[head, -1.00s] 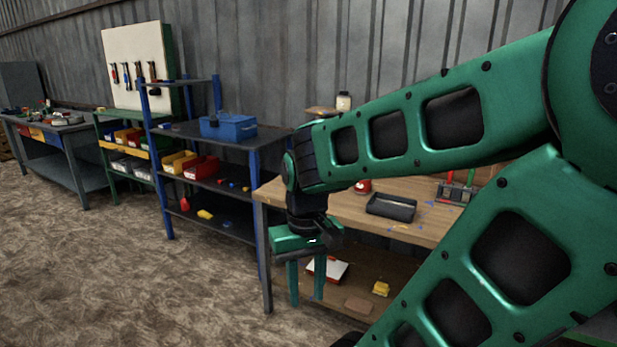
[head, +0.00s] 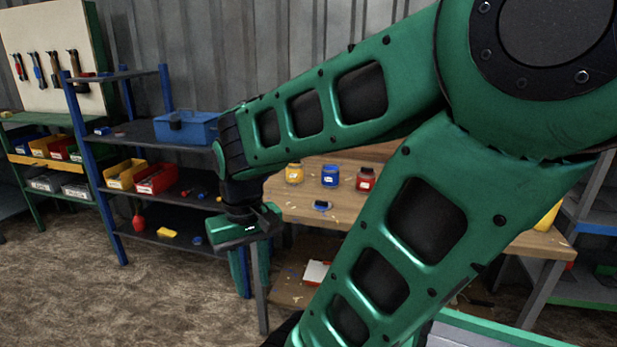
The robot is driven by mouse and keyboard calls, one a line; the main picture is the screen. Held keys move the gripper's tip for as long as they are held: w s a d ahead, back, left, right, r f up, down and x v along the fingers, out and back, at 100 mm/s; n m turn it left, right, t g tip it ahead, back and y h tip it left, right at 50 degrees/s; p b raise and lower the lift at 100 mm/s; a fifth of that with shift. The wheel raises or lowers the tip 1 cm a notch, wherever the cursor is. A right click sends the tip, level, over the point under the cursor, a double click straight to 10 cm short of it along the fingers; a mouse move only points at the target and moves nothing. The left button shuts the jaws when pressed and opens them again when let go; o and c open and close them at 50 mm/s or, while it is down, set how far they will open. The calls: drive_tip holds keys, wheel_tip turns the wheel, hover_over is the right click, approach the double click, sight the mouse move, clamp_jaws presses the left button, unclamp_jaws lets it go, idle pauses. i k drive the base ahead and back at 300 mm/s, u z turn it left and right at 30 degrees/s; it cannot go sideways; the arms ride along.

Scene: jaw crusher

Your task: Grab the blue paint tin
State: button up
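The blue paint tin (head: 330,177) stands upright on the wooden workbench (head: 300,211), between a yellow tin (head: 294,174) and a red tin (head: 365,180). My gripper (head: 252,284) hangs down at the bench's left front corner, to the left of and lower in the picture than the blue tin. My green arm crosses the picture and hides part of the bench to the right of the tins.
A small dark blue item (head: 322,206) lies on the bench in front of the tins. A blue-framed shelf (head: 180,237) with a blue toolbox (head: 187,127) and coloured bins stands left of the bench. Bare floor lies at the lower left.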

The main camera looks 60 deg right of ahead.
sight(330, 172)
drive_tip(key=i, duration=1.95)
drive_tip(key=z, duration=2.05)
drive_tip(key=i, duration=0.5)
drive_tip(key=z, duration=0.1)
